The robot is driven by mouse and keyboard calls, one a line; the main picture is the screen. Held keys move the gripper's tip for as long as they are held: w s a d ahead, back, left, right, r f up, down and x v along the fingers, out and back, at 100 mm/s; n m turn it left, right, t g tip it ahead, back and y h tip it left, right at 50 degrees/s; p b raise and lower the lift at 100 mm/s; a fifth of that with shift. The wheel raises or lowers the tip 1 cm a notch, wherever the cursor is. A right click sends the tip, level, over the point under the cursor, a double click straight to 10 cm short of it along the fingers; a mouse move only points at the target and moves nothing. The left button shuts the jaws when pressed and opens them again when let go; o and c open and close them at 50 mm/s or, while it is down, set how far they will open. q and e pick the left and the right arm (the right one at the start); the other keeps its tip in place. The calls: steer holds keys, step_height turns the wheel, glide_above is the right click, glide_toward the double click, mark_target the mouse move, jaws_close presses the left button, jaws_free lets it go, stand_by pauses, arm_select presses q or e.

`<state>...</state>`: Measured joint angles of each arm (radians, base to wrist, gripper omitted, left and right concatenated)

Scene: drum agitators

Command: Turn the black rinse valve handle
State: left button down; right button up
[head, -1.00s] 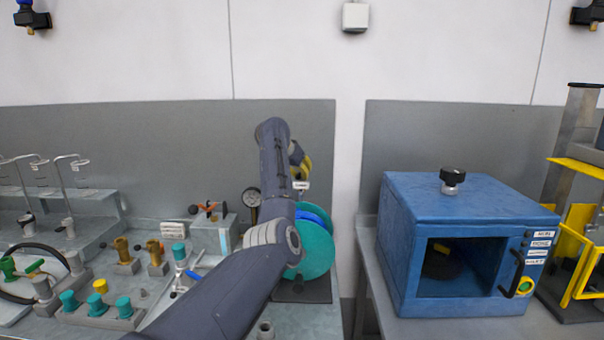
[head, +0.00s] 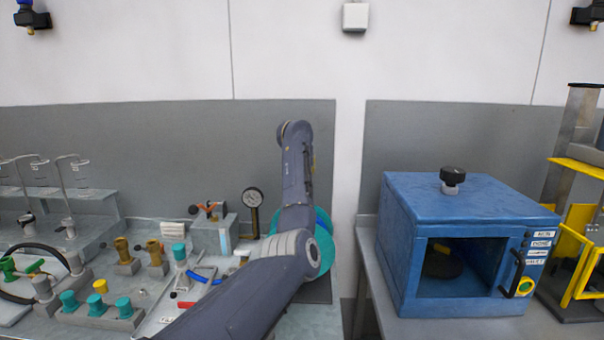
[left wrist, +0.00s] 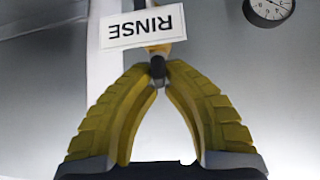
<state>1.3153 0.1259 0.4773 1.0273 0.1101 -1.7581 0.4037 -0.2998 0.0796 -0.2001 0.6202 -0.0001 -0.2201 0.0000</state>
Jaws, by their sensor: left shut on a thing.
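In the left wrist view the two yellow fingers of my left gripper (left wrist: 159,84) meet at their tips. They are shut on the small black rinse valve handle (left wrist: 157,67), of which only a dark bit shows between the tips. A white label reading RINSE (left wrist: 143,27), upside down in this view, sits just beyond the fingertips. In the head view my left arm hides the gripper, the handle and the label. Part of a teal drum (head: 322,245) shows behind my arm. My right gripper is in neither view.
A round gauge (head: 253,198) stands left of my arm. Brass and teal valves and hoses crowd the left bench. A blue box with an open front (head: 400,250) stands on the right bench, across a gap. The grey back panel (head: 180,150) is clear.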

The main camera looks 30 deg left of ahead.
arm_select(q)
steer(key=shift+n+y, duration=0.3)
steer(key=shift+n, duration=0.3)
steer(key=c, duration=1.5)
jaws_free()
steer(key=shift+o, duration=0.2)
steer(key=shift+d, duration=0.1)
steer(key=v, duration=1.1)
steer(key=shift+d+r, duration=0.2)
steer(key=shift+r, duration=0.2)
steer(key=shift+s, duration=0.1)
